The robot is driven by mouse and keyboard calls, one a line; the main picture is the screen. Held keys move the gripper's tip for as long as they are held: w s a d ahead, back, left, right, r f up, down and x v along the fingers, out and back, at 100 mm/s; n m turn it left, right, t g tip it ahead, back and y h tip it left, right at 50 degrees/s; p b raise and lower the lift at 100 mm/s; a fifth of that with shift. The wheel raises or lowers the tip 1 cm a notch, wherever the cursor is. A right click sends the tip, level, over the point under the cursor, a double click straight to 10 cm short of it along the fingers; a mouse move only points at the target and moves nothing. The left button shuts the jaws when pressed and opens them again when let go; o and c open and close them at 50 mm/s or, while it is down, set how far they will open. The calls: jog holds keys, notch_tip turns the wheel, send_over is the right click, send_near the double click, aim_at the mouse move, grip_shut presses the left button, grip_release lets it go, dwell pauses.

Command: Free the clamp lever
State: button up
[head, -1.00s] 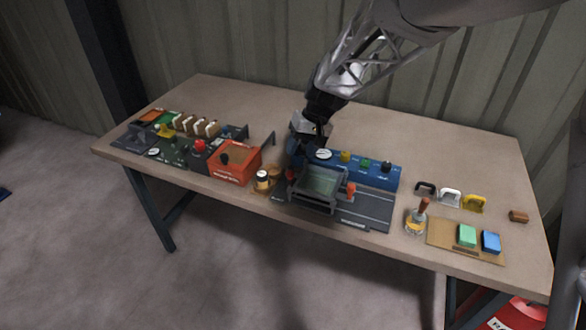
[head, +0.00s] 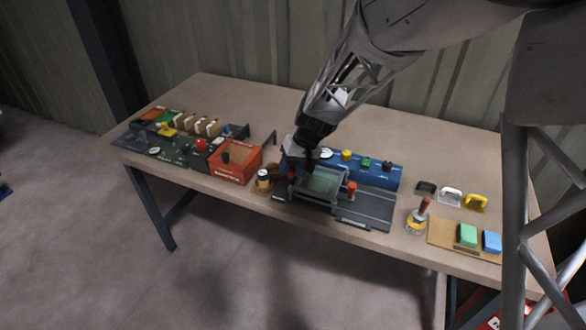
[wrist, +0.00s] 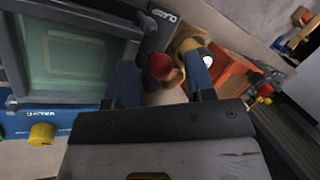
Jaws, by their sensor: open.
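A dark clamp fixture with a framed greenish window (head: 322,182) stands at the table's front middle; the window also shows in the wrist view (wrist: 75,52). A red knob (wrist: 160,66), which looks like the end of the clamp lever, is beside the frame near a partly hidden label starting "CLA". My gripper (wrist: 162,70) is open, its two blue fingers on either side of the red knob in the picture. I cannot tell whether they touch it. In the head view my gripper (head: 298,165) is low at the fixture's left side and hides much of the lever area.
A blue valve panel (head: 375,172) with several knobs stands behind the fixture. An orange box (head: 236,162) and a small jar (head: 263,180) are close on the left. An orange-red knob (head: 351,188) rises right of the window. The table's back is clear.

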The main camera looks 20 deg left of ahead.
jog(key=c, duration=0.9)
jog(key=shift+s+a+m+t, duration=0.15)
jog(key=shift+a+m, duration=0.1)
jog(key=shift+m, duration=0.35)
jog(key=shift+s+a+m+t, duration=0.15)
jog(key=shift+a+m, duration=0.1)
jog(key=shift+m, duration=0.35)
jog(key=shift+w, duration=0.1)
jog(key=o, duration=0.9)
jog(key=v, duration=0.7)
jog(key=shift+d+r, duration=0.25)
jog(key=shift+r, duration=0.1)
